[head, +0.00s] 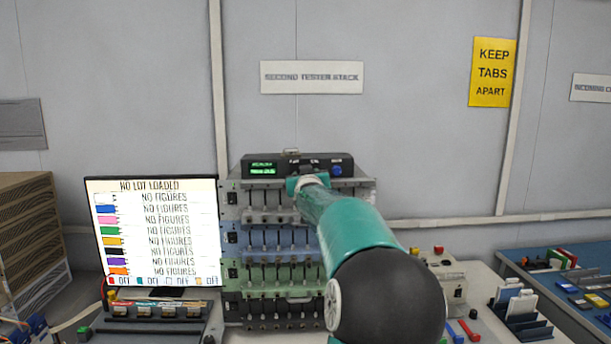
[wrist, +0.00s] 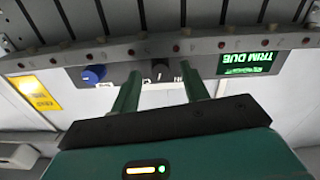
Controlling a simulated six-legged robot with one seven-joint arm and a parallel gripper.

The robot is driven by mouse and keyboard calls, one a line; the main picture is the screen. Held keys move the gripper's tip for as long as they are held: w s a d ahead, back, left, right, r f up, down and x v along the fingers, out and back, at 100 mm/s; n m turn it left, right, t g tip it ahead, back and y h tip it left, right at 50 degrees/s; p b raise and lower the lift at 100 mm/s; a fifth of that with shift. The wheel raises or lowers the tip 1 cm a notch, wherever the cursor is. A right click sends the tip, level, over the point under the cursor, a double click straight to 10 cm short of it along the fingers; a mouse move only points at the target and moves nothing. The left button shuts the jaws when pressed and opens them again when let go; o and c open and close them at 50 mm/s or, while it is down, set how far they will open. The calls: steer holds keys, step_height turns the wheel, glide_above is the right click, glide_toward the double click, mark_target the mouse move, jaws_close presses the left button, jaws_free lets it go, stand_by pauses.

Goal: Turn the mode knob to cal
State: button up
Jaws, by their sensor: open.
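The black control unit (head: 285,160) sits on top of the tester stack, with a lit green display (head: 263,168) at its left and a blue knob (head: 337,170) at its right. Small labels run along its top edge, too blurred to read surely. A dark knob (head: 307,169) lies between display and blue knob; its pointing direction cannot be told. My gripper (wrist: 160,84) is open and empty in front of the unit. The wrist view is upside down: the display (wrist: 250,63) reads TRIM DUE, the blue knob (wrist: 93,74) is left of both fingers. The fingers partly hide the panel between them.
Rows of tester slots (head: 270,240) fill the stack below the unit. A monitor (head: 150,235) reading NO LOT LOADED stands at the left. A blue bench (head: 560,290) with racks and small parts is at the right.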

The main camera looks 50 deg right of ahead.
steer(key=shift+x, duration=0.8)
jaws_close()
steer(key=c, duration=1)
jaws_free()
steer(key=shift+m, duration=2.2)
steer(key=c, duration=1)
jaws_free()
steer(key=c, duration=1)
jaws_free()
jaws_free()
steer(key=shift+a, duration=0.1)
steer(key=v, duration=1.3)
steer(key=shift+s+a, duration=0.25)
steer(key=shift+s, duration=0.05)
